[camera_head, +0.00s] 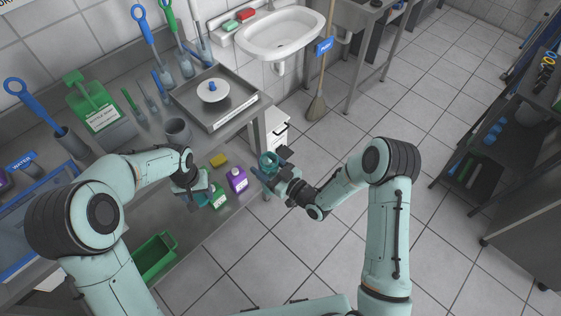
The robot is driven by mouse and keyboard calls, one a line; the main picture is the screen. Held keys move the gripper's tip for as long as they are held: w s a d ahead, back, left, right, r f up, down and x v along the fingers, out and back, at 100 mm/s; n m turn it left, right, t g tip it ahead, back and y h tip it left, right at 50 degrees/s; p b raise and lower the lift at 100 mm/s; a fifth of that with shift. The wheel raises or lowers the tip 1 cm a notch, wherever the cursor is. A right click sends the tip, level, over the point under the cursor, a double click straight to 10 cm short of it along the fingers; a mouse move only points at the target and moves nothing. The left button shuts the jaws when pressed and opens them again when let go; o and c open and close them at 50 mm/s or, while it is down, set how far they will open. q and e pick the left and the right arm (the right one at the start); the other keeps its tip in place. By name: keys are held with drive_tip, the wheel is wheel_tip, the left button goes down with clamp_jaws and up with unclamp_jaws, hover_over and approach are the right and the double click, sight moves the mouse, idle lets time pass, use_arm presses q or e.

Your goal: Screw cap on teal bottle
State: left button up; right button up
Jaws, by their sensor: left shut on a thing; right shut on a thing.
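My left gripper (200,192) is low over the worktop. It is shut on a small teal thing, which looks like the teal bottle (203,200), mostly hidden by the fingers. My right gripper (268,172) is out past the worktop's front edge, above the floor. It is shut on a round teal thing (268,160). I cannot tell whether this is a cap or a container. The two held things are well apart.
A green bottle (218,197) stands close beside the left gripper. A purple bottle (237,180) and a yellow sponge (219,160) are near it. A green crate (152,258) is at the front. A grey cup (177,130) and metal tray (240,101) stand behind.

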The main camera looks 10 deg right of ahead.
use_arm(q)
drive_tip(key=shift+d+r, duration=0.1)
idle(0.3)
drive_tip(key=w+d+r, duration=0.6)
drive_tip(key=d+r, duration=0.2)
drive_tip(key=d, duration=0.4)
drive_tip(key=n, duration=0.1)
approach(267, 154)
drive_tip(key=s, duration=0.2)
drive_tip(key=shift+a+r, duration=0.15)
drive_tip(key=shift+r, duration=0.2)
drive_tip(key=shift+f, duration=2.05)
drive_tip(key=shift+f, duration=0.85)
drive_tip(key=shift+f, duration=0.6)
